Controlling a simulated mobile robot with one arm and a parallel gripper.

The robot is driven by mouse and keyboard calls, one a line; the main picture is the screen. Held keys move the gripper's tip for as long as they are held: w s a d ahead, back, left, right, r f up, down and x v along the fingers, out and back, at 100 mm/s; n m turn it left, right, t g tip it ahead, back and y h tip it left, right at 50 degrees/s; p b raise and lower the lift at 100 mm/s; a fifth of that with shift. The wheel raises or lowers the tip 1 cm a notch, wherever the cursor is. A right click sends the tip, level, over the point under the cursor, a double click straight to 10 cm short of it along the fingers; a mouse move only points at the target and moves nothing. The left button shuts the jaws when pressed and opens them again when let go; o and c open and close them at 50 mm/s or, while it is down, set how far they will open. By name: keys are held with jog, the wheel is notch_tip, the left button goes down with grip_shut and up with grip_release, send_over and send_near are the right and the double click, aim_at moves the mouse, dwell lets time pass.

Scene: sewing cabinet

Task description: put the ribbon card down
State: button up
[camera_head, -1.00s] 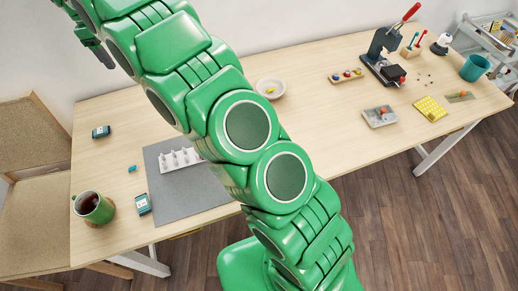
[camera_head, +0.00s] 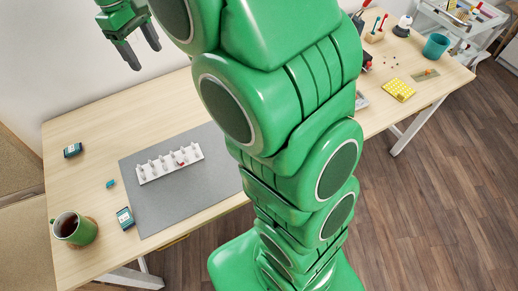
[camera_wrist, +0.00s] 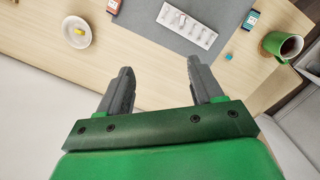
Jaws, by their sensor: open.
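My gripper (camera_head: 143,52) is open and empty, raised above the table's back edge. In the wrist view its two grey fingers (camera_wrist: 160,85) are spread wide with nothing between them. A reddish-dark one (camera_wrist: 114,6) is cut by the wrist view's top edge. I cannot tell which is the ribbon card. None touches my gripper.
A grey mat (camera_head: 160,212) bears a white pegged rack (camera_head: 170,164). A green mug (camera_head: 75,229) stands at the front left, near a small teal piece (camera_head: 110,183). A white dish (camera_wrist: 72,44) holds something yellow. Bare table lies behind the mat; my arm hides the middle.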

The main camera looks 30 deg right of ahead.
jog(key=s+d+f+m, duration=0.2)
jog(key=s+d, duration=0.1)
jog(key=s, duration=0.8)
jog(key=s+d+f+m, duration=0.2)
jog(key=s+d, duration=0.2)
jog(key=s, duration=0.7)
jog(key=s+d+f+m+y, duration=0.1)
jog(key=s+d+f+m, duration=0.1)
jog(key=s, duration=0.9)
jog(key=shift+d+m+g, duration=0.3)
jog(key=shift+d+m, duration=0.2)
jog(key=shift+d, duration=0.75)
jog(key=o, duration=0.5)
jog(key=shift+w+r, duration=0.1)
jog(key=shift+w, duration=0.15)
jog(key=shift+o, duration=0.7)
jog(key=w+d+r+m, duration=0.2)
jog(key=w+m, duration=0.5)
jog(key=w, duration=0.6)
jog(key=shift+w+r+m, duration=0.15)
jog(key=shift+w+m, duration=0.25)
jog(key=w+d+m+t, duration=0.1)
jog(key=w+d+m, duration=0.3)
jog(key=w, duration=0.5)
jog(key=w+d+m+t, duration=0.1)
jog(key=w+d+m, duration=0.1)
jog(key=w+m, duration=0.55)
notch_tip(320, 180, down, 11)
jog(key=w+n, duration=0.1)
jog(key=shift+w, duration=0.4)
